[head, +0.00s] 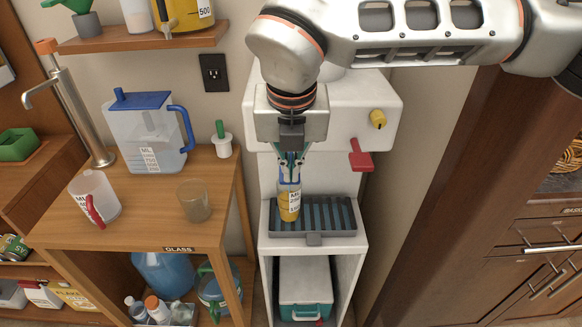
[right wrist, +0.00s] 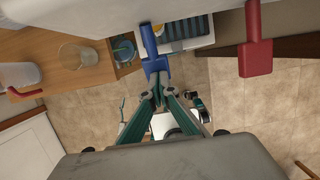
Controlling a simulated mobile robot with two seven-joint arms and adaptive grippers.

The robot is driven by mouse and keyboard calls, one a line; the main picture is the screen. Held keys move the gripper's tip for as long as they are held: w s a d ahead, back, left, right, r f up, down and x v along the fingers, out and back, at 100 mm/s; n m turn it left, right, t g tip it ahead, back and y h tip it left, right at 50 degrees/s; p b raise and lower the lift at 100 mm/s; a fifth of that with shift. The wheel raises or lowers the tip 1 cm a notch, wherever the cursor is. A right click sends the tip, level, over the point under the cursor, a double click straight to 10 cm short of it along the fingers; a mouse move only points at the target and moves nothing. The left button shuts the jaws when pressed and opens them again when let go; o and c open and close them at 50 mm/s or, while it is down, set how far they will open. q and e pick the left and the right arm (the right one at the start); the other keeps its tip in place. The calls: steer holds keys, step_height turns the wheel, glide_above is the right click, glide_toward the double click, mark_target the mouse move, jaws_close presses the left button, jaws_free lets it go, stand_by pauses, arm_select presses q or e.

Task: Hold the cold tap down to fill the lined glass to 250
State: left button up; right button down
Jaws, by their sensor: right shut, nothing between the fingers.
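The lined glass (head: 289,204) stands on the dispenser's drip tray (head: 340,217), a label with ML marks on its side. It looks amber in its lower part; the exact level is too small to read. The cold tap (right wrist: 154,50) is a blue lever in the right wrist view; in the head view my gripper mostly hides it. My right gripper (head: 291,163) is shut and empty, pointing down above the glass. In the right wrist view its fingertips (right wrist: 158,80) are at the blue paddle's end; I cannot tell whether they press it. My left gripper is out of view.
The red tap (head: 360,156) and a yellow knob (head: 378,119) are to the right on the white dispenser (head: 340,100). A wooden table (head: 150,225) at the left holds a blue-lidded pitcher (head: 148,130), a red-handled jug (head: 95,198) and an empty-looking glass (head: 193,200).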

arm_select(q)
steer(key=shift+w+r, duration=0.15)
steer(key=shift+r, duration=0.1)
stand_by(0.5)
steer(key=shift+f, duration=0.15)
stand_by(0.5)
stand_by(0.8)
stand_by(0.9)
